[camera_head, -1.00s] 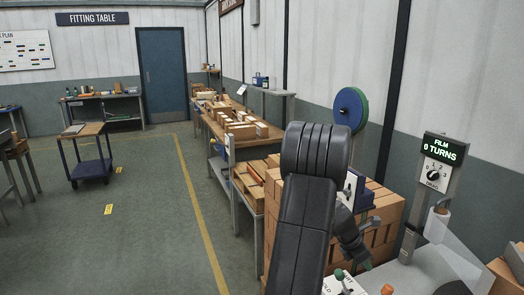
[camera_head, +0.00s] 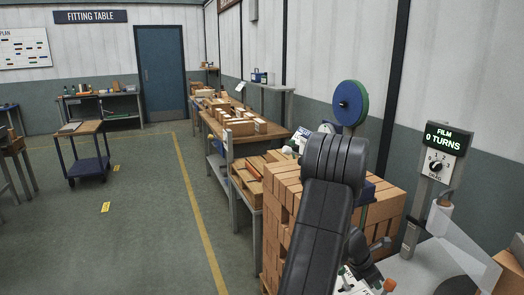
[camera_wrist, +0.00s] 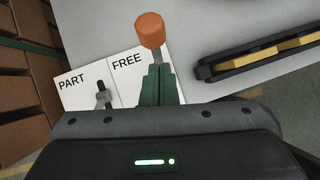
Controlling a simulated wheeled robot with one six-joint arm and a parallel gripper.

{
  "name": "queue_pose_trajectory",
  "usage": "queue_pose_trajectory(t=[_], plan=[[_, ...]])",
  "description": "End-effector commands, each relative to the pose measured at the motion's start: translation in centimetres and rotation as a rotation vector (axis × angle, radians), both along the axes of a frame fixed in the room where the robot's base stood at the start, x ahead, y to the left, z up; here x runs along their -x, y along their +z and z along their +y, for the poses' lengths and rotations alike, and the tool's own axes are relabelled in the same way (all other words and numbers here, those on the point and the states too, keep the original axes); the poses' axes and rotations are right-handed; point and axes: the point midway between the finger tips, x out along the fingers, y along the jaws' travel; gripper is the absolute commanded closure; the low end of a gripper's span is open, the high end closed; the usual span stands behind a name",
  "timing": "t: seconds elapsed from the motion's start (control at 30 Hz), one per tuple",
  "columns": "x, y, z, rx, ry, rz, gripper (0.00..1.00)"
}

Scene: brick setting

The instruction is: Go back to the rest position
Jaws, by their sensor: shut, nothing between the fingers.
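My gripper (camera_wrist: 160,84) shows in the wrist view as two green fingers closed together, with nothing between them. The fingers point toward a lever with an orange knob (camera_wrist: 150,30). Whether they touch its stem cannot be told. Under them is a white plate (camera_wrist: 84,88) marked PART and FREE, with a small grey toggle on the PART side. In the head view my dark arm reaches down at the right, and the fingers are not clear there. The orange knob (camera_head: 389,285) shows at the bottom edge.
A stack of bricks (camera_head: 385,205) stands behind my arm. The film display (camera_head: 445,139) reads 0 TURNS, above a film roll (camera_head: 438,221). In the wrist view a black rail with yellow pieces (camera_wrist: 262,52) lies at right. A trolley (camera_head: 86,152) stands left; the floor between is open.

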Motion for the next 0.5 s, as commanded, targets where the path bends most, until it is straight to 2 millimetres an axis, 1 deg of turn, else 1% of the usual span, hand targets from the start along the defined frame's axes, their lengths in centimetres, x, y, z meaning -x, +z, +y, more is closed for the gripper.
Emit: queue_pose_trajectory(t=[0.03,0.5], plan=[[0.1,-0.5,0.4,0.002,0.001,-0.002,1.0],[0.9,-0.8,2.3,0.138,0.002,-0.058,1.0]])
